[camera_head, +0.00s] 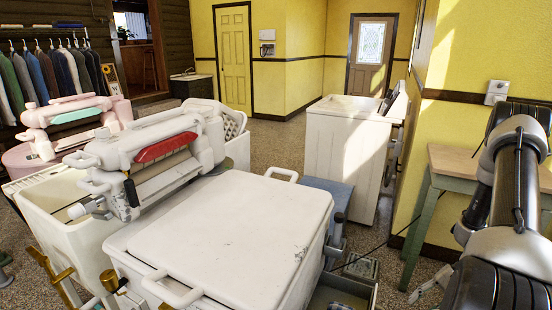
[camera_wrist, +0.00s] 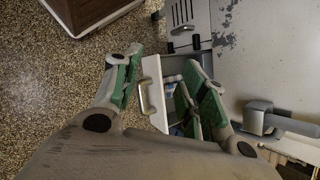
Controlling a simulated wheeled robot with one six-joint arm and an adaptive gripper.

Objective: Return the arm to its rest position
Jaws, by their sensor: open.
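My gripper (camera_wrist: 163,62) shows in the wrist view with its two green-padded fingers spread apart. Nothing is held between them. Beyond the fingers, in the gap, is a white drawer front (camera_wrist: 152,72) with a pale handle (camera_wrist: 144,98). I cannot tell how far it is from the fingertips. In the head view my arm (camera_head: 508,185) rises at the right edge, beside the wooden-topped table.
A white wringer washer (camera_head: 235,230) with a closed lid fills the front. A dark open drawer or box (camera_head: 345,292) is low at its right. A white cabinet (camera_head: 345,145) stands behind. The green-legged table (camera_head: 440,165) is by the yellow wall. Speckled floor (camera_head: 275,148) lies open between.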

